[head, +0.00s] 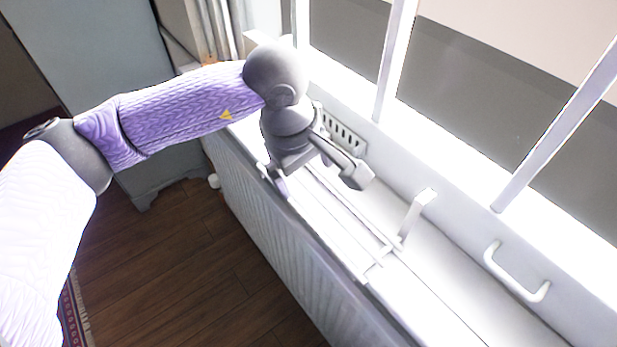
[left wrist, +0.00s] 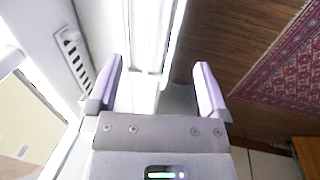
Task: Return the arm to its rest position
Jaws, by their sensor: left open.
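My left arm reaches in from the left in the head view, with a purple knitted-look sleeve. My left gripper (head: 322,183) is over the white window sill (head: 437,262), near a white rail (head: 345,222). In the left wrist view the two fingers of my left gripper (left wrist: 159,75) stand wide apart with nothing between them. I cannot tell the exact height of the fingers above the sill. My right arm and right gripper are not in view.
A slotted vent (head: 342,134) is beside the gripper. A white upright bracket (head: 415,217) and a handle (head: 515,272) are farther right. Window bars rise behind. A grey cabinet (head: 95,60) stands at the back left.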

